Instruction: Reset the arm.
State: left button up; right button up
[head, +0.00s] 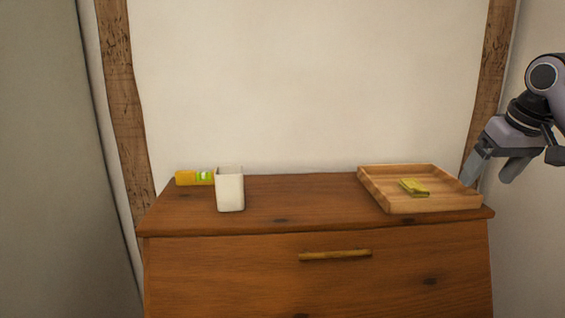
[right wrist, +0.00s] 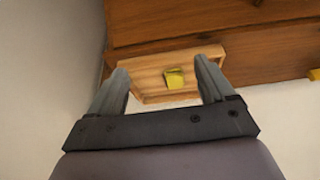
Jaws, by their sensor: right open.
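My right gripper (head: 493,170) hangs at the right side of the head view, beside the right end of the wooden tray (head: 437,207), with its fingers pointing down and left. In the right wrist view its two fingers (right wrist: 162,82) are spread apart with nothing held between them. The tray (right wrist: 150,72) shows beyond the fingertips there, with a small yellow item (right wrist: 175,79) in it. In the head view that yellow item (head: 413,188) lies flat in the tray. My left gripper does not show.
A wooden dresser (head: 280,219) with a drawer handle (head: 335,255) carries the tray. A white cup (head: 230,192) stands upright on its left part. A yellow-orange item with a green label (head: 194,178) lies behind the cup. The middle of the top is clear.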

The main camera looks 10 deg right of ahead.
jog(key=s+a+f+n, duration=0.1)
jog(key=a+f+n, duration=0.1)
jog(key=a+f, duration=0.55)
jog(key=s+a+f+n, duration=0.1)
jog(key=a+f, duration=0.3)
jog(key=f, duration=0.7)
jog(key=s+a+f+n, duration=0.1)
jog(key=a+f+n, duration=0.1)
jog(key=a+f, duration=0.55)
jog(key=s+a+f+y, duration=0.1)
jog(key=s+a+f, duration=0.4)
jog(key=s+f, duration=0.5)
jog(key=s+f+m, duration=0.2)
jog(key=s, duration=1.2)
jog(key=w+a+f+t+y, duration=0.1)
jog(key=w+a+f+t, duration=0.2)
jog(key=w+f+t, duration=0.3)
notch_tip(320, 180, down, 2)
jog(key=shift+f+n+y, duration=0.15)
jog(key=shift+n+y, duration=0.15)
